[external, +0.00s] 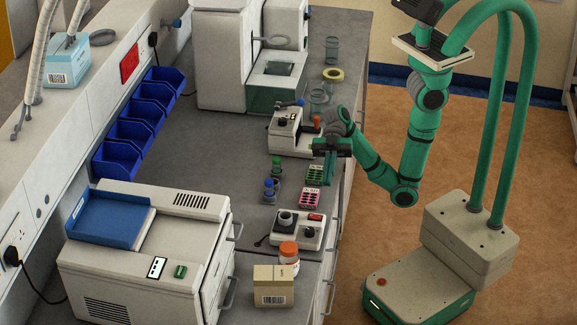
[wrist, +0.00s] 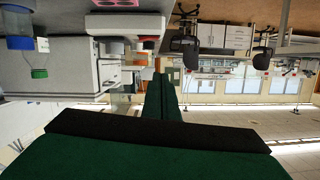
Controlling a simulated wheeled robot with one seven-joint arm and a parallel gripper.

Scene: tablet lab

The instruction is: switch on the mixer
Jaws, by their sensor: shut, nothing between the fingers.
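The mixer appears to be the small white box (external: 298,232) with a grey round cup, a dark knob and a red switch on top. It stands on the grey bench near its front edge. In the wrist view, which is upside down, a white device (wrist: 125,22) that looks like it shows at the top. My gripper (external: 329,178) is in the air over the bench edge, behind the mixer and apart from it. Its green fingers (wrist: 162,80) are together and empty. Whether the switch is on or off is too small to tell.
A pink well plate (external: 309,197) and a green one (external: 314,174) lie between gripper and mixer. A second white device (external: 290,133) is behind. An orange-capped jar (external: 289,255) and a carton (external: 273,286) stand in front of the mixer.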

